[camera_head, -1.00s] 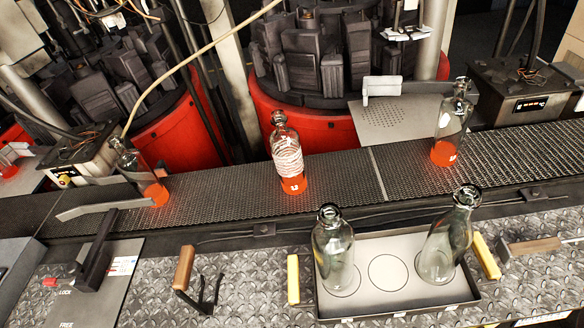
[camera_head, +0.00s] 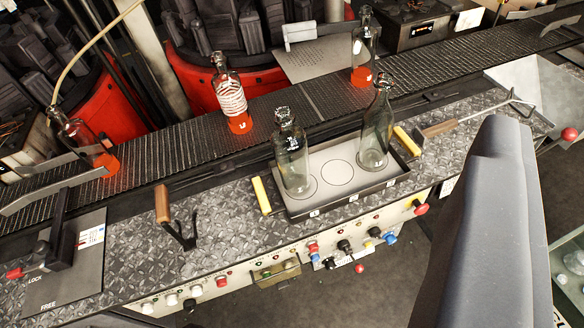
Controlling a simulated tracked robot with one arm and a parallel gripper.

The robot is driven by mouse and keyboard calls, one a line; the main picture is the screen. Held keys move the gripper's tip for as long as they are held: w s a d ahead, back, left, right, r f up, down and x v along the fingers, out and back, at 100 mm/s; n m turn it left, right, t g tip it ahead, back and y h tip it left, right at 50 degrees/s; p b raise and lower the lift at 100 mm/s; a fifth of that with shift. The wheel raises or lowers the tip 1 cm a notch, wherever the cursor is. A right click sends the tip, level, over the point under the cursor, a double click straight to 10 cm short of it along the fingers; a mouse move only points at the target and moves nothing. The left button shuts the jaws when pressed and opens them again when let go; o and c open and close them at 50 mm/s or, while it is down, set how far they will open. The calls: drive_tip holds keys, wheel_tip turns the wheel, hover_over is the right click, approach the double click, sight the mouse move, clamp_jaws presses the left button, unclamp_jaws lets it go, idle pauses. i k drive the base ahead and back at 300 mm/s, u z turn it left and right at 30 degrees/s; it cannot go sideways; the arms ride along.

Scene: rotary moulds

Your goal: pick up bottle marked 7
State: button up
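Three clear bottles with glowing orange bottoms stand on the dark conveyor belt (camera_head: 285,104). The left bottle (camera_head: 86,141) leans in the picture beside a metal guide. The middle bottle (camera_head: 232,98) has white bands around its body. The right bottle (camera_head: 364,50) stands toward the belt's far end. Small pale marks show low on the middle and right bottles, too small to read, so I cannot tell which is 7. Two empty clear bottles stand on the tray, one at left (camera_head: 291,155) and one at right (camera_head: 376,128). My gripper is not in view.
The tray (camera_head: 345,203) has yellow handles and an empty circle between its bottles. A large grey rounded shape (camera_head: 490,220) blocks the right side. Red moulding machines (camera_head: 215,78) stand behind the belt.

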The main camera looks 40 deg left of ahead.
sight(288, 141)
drive_tip(key=z, duration=0.05)
drive_tip(key=i, duration=0.9)
drive_tip(key=u, duration=0.1)
